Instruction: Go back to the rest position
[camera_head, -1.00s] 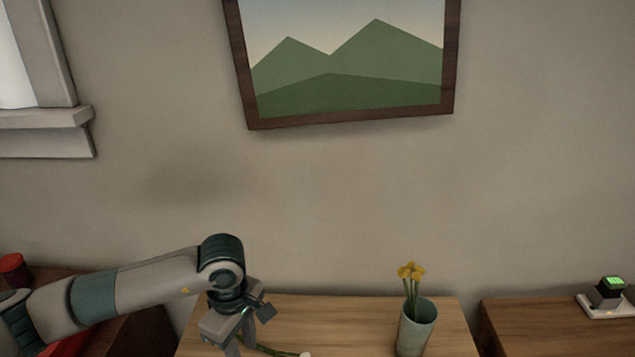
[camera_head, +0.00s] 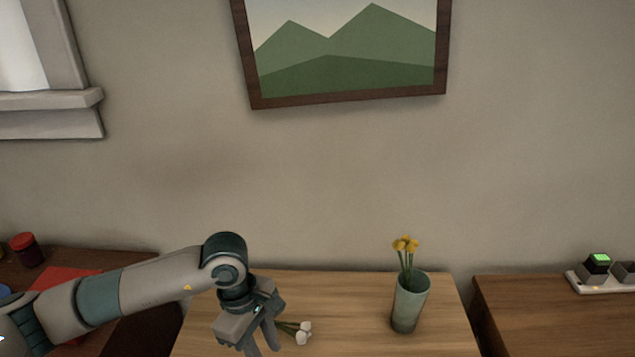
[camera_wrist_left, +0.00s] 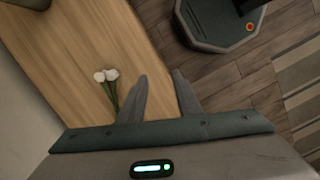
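My left gripper (camera_head: 263,344) hangs over the left part of the wooden table (camera_head: 350,290), fingers pointing down. In the left wrist view its two fingers (camera_wrist_left: 160,80) stand apart with nothing between them, so it is open and empty. White flowers with green stems (camera_head: 303,332) lie on the table just right of the gripper. In the left wrist view the flowers (camera_wrist_left: 106,76) lie beside the left finger, outside the gap. My right gripper is not in view.
A green vase (camera_head: 409,305) with yellow flowers (camera_head: 406,246) stands upright on the table. A side table on the right (camera_head: 540,320) holds a white power strip (camera_head: 596,284). A dark red-lidded jar (camera_head: 26,250) stands at the left. The wall behind is bare below the picture (camera_head: 345,70).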

